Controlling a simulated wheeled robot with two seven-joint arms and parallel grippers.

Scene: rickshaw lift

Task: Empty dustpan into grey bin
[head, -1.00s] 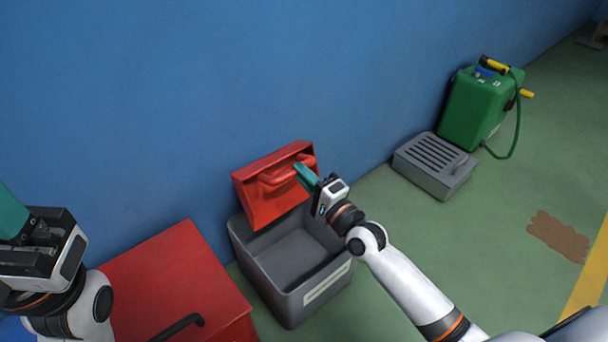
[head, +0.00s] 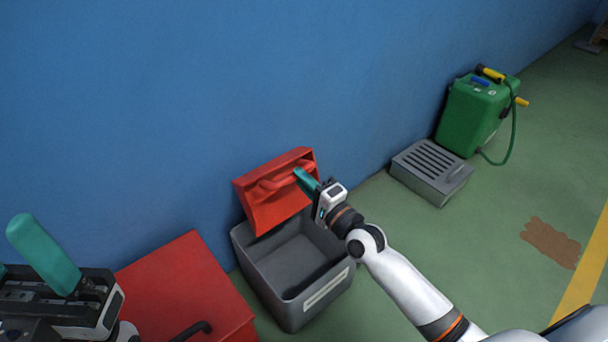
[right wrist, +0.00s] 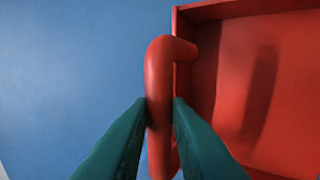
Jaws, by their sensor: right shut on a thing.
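The red dustpan (head: 272,204) hangs steeply tilted above the back of the grey bin (head: 290,307), with its lower edge at the bin's opening. My right gripper (head: 301,176) is shut on the dustpan's red handle (head: 270,184). In the right wrist view the two teal fingers (right wrist: 160,110) press on both sides of the handle (right wrist: 158,85), and part of the pan (right wrist: 285,100) shows at the right. The visible inside of the bin looks bare. My left gripper (head: 22,262) is at the lower left, its fingers apart and nothing between them, partly cut off by the frame.
A red box or cabinet (head: 185,285) with a dark handle stands left of the bin. The blue wall (head: 150,100) is close behind. A grey slotted box (head: 430,180) and a green tank (head: 472,115) stand further right. A brown patch (head: 551,242) marks the open floor.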

